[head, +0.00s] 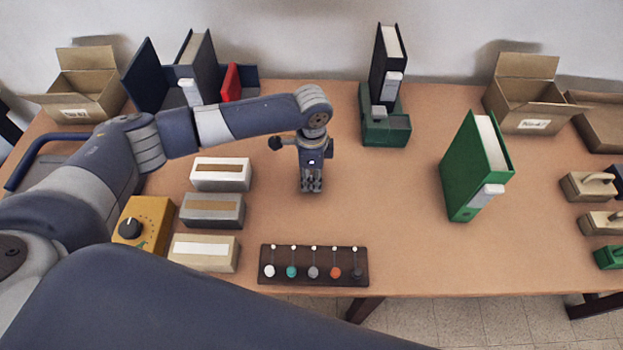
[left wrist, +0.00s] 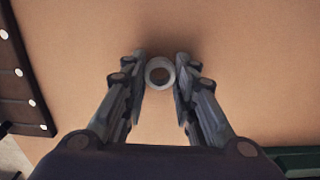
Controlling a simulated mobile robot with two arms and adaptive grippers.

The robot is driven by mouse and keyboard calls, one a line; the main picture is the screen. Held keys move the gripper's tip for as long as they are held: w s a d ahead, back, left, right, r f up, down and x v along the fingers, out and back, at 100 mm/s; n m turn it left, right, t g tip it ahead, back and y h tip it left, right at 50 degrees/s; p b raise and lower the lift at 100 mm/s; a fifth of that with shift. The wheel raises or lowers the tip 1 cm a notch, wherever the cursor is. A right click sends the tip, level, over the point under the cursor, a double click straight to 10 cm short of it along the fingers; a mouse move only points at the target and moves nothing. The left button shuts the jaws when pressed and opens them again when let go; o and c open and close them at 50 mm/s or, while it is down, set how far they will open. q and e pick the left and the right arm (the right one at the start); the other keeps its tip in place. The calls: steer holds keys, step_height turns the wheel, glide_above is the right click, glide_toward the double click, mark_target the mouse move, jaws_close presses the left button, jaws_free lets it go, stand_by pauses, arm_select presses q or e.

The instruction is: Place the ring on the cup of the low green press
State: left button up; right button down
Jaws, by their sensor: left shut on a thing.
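My left gripper (head: 311,186) points down over the middle of the table. In the left wrist view its fingers are shut on a small grey ring (left wrist: 160,87), held at the fingertips with its hole facing the camera. In the head view I cannot make out the ring at the fingertips. The low green press (head: 372,134) stands to the right of and behind my gripper, apart from it. It has a light grey block on top at its left and a darker recess at its right; I cannot tell which is the cup. My right gripper is not in view.
A black binder (head: 388,62) stands right behind the press. A green binder (head: 465,170) stands to the right. A dark rack (head: 313,251) with coloured knobs lies at the front edge. Several boxes (head: 212,210) lie left. The table between gripper and press is clear.

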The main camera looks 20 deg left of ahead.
arm_select(q)
steer(key=shift+s+r+b, duration=0.2)
steer(key=shift+r+b, duration=0.15)
steer(key=shift+r, duration=0.85)
steer(key=s+d, duration=0.1)
steer(key=s, duration=0.4)
steer(key=s+d+r+b, duration=0.1)
steer(key=s+d, duration=0.1)
steer(key=s, duration=0.3)
steer(key=s+d, duration=0.1)
steer(key=s, duration=0.4)
steer(key=shift+d+r+b, duration=0.2)
steer(key=shift+r+b, duration=0.1)
steer(key=shift+b, duration=0.1)
step_height(320, 180, up, 8)
steer(key=p, duration=0.7)
steer(key=w+a+r+n+b, duration=0.1)
steer(key=a+r+n+b, duration=0.3)
steer(key=n, duration=1)
steer(key=a+b, duration=0.3)
steer(key=a, duration=0.1)
steer(key=shift+w+a+n, duration=0.3)
steer(key=shift+n, duration=0.1)
steer(key=shift+s+d+f, duration=0.1)
